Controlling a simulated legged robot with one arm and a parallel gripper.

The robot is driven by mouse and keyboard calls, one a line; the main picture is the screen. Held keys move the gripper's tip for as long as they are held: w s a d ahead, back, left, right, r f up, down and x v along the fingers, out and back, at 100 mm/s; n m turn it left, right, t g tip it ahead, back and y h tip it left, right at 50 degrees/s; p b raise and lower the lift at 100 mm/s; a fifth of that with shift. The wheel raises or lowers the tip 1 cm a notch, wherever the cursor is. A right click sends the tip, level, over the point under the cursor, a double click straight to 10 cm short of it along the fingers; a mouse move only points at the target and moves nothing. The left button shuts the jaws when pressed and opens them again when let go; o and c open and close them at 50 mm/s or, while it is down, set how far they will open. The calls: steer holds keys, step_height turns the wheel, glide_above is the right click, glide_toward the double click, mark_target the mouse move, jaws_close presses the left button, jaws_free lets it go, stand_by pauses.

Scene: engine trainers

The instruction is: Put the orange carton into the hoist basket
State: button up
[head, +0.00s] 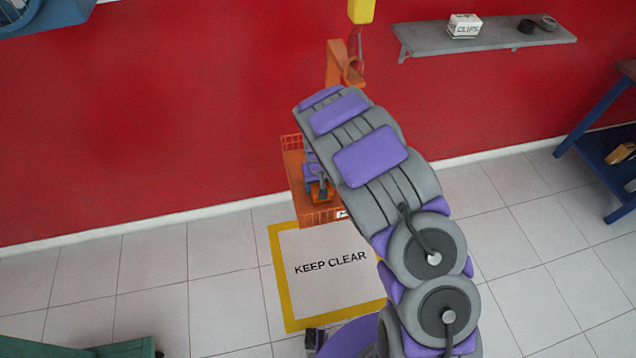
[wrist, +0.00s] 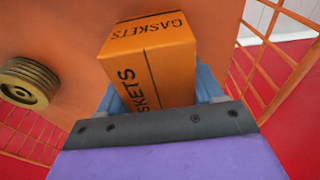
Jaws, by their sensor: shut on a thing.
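The orange carton (wrist: 150,60), lettered GASKETS, fills the middle of the wrist view. My gripper (wrist: 165,88) is shut on it, with a blue finger on each side. The orange hoist basket (head: 314,214) hangs near the red wall in the head view, and my gripper (head: 318,182) is at it, partly hidden by my arm. In the wrist view the basket's solid orange panel (wrist: 75,45) lies behind the carton, with mesh sides left and right. Whether the carton touches the panel cannot be told.
A brass-coloured ribbed round thing (wrist: 28,82) is on the orange panel. A KEEP CLEAR floor mat (head: 290,315) lies below the basket. A wall shelf (head: 490,38) holds a CLIPS box (head: 464,26) and dark rolls. A blue stand (head: 600,165) is at right; floor between is open.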

steer(key=shift+d, duration=0.2)
steer(key=o, duration=1)
steer(key=shift+d, duration=0.15)
steer(key=shift+o, duration=1.3)
steer(key=shift+a, duration=0.45)
steer(key=shift+d+r, duration=0.2)
steer(key=shift+r, duration=0.3)
steer(key=r, duration=0.3)
steer(key=s+r+p, duration=0.1)
steer(key=r, duration=0.2)
steer(key=r+p, duration=0.1)
steer(key=r, duration=0.3)
steer(key=shift+s+d, duration=0.1)
steer(key=shift+s, duration=0.1)
steer(key=shift+s+r, duration=0.1)
steer(key=shift+r, duration=0.3)
steer(key=shift+d+r, duration=0.2)
steer(key=shift+d, duration=0.1)
steer(key=s+d+r+m+g, duration=0.1)
steer(key=s+d+r+m, duration=0.1)
steer(key=s+d+r, duration=1.05)
steer(key=s+d+r+g, duration=0.1)
steer(key=s+r, duration=0.2)
steer(key=s, duration=1)
steer(key=s+d+r+m+g, duration=0.1)
steer(key=s+r, duration=0.3)
steer(key=s, duration=0.9)
steer(key=shift+d+r, duration=0.25)
steer(key=shift+d, duration=0.35)
